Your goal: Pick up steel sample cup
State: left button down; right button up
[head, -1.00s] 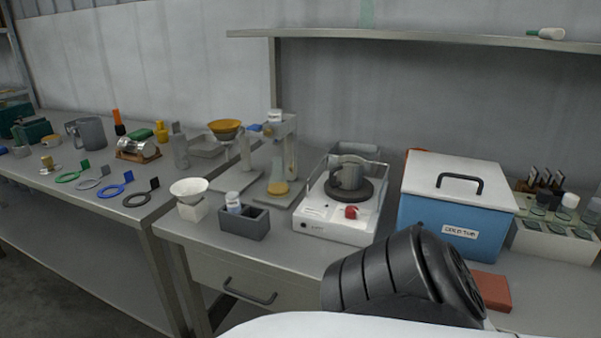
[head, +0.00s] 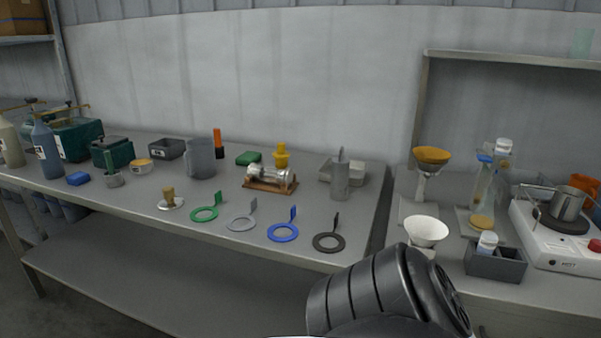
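Several grey metal vessels are in the head view, and I cannot tell for certain which is the steel sample cup. A tall grey cylinder with a thin upright piece (head: 340,182) stands near the bench's right end. A grey handled jug (head: 201,160) stands towards the back. A shiny metal pot (head: 567,204) sits on the white hotplate (head: 560,240) at far right. A black link of my own arm shows at the bottom. Neither gripper is in view.
A white funnel (head: 426,231) and dark bin (head: 495,264) stand on the right bench.

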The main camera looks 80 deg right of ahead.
aim_at(566, 204)
jog(key=z, duration=1.7)
